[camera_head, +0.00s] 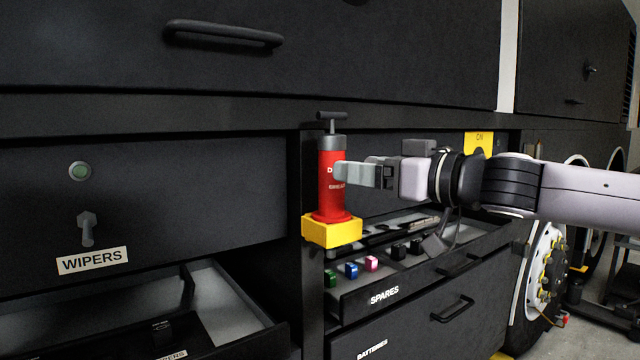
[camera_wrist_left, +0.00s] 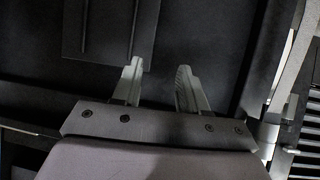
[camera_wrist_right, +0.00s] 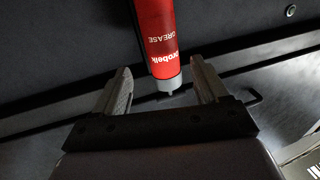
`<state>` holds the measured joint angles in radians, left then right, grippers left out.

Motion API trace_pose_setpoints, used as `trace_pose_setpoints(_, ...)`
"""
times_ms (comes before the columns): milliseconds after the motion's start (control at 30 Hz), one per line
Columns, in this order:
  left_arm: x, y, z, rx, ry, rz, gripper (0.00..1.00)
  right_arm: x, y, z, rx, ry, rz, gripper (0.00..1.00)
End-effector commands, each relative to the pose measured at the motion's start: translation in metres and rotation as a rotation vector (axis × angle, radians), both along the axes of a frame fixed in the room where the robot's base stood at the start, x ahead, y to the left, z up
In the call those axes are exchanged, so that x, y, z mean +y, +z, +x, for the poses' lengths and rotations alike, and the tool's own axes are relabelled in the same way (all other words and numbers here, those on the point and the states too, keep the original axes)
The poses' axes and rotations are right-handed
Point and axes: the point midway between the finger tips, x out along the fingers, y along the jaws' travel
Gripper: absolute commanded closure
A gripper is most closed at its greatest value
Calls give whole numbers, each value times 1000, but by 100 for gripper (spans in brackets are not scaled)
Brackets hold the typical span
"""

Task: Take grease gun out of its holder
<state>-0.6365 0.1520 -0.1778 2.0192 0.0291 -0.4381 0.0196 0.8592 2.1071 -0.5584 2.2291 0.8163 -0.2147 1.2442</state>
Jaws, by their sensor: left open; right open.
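The red grease gun (camera_head: 331,185) stands upright in its yellow holder (camera_head: 332,231) on the dark post, with its grey cap and T-handle on top. My right gripper (camera_head: 343,172) comes in from the right at the gun's body, and its near finger covers part of the label. In the right wrist view, the open right gripper (camera_wrist_right: 162,68) has the grease gun (camera_wrist_right: 160,42) between its two fingers, with gaps showing on both sides. My left gripper (camera_wrist_left: 157,75) is outside the head view; the left wrist view shows it open and empty before dark panels.
Below right, an open SPARES drawer (camera_head: 383,295) holds several small coloured and black parts. At lower left, another open drawer (camera_head: 225,310) juts out under the WIPERS panel (camera_head: 150,190). A black handle (camera_head: 225,34) sticks out above. A wheel (camera_head: 543,262) stands at right.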

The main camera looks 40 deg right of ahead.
Motion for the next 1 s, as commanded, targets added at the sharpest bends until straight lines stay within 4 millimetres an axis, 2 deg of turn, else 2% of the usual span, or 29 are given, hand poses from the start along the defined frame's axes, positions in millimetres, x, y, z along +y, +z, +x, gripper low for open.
trace_pose_setpoints(267, 0, 6, 0, -8, -1, 0, 57, 3, 1, 17, 1, 1, 1, 27)
trace_pose_setpoints(700, 4, 20, -3, -9, 9, 9, 57, 12, 4, 57, 1, 2, 2, 27)
trace_pose_setpoints(1000, 7, 20, -4, -7, 13, 17, 57, 12, 2, 63, 0, -1, -1, 27)
